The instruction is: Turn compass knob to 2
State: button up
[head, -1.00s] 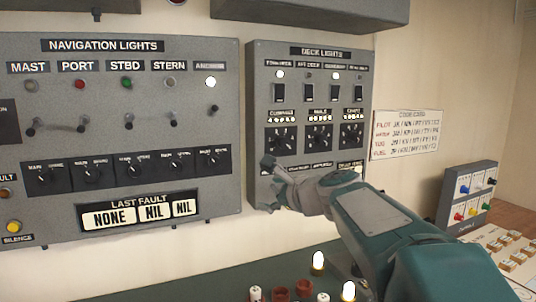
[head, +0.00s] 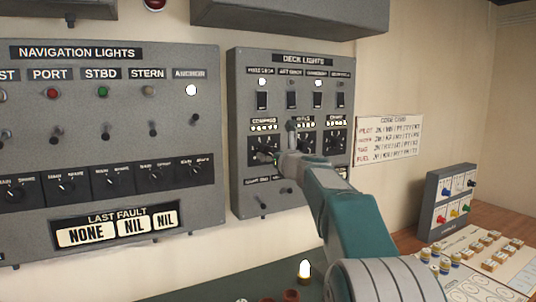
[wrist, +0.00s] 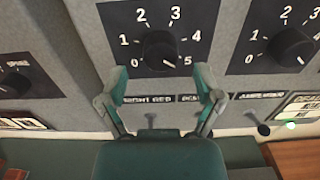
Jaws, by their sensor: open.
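The compass knob (head: 266,144) is the leftmost of three dials in the row on the deck lights panel. In the wrist view, the black compass knob (wrist: 160,50) sits on a dark plate numbered 0 to 5, and its light mark seems to point to the lower right, near 5. My gripper (head: 279,141) is in front of this dial and hides part of it in the head view. In the wrist view my gripper (wrist: 160,76) is open, with one finger on each side below the knob. The fingers appear apart from the knob.
The middle dial (wrist: 291,46) is close on the right. Switches (head: 262,100) stand above the dials. The navigation lights panel (head: 110,215) is on the left. A code card (head: 389,140) hangs on the right wall; a console with small pieces (head: 480,260) is below.

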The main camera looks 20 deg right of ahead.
jog(key=shift+w, duration=1.2)
jog(key=c, duration=1.2)
jog(key=shift+o, duration=0.2)
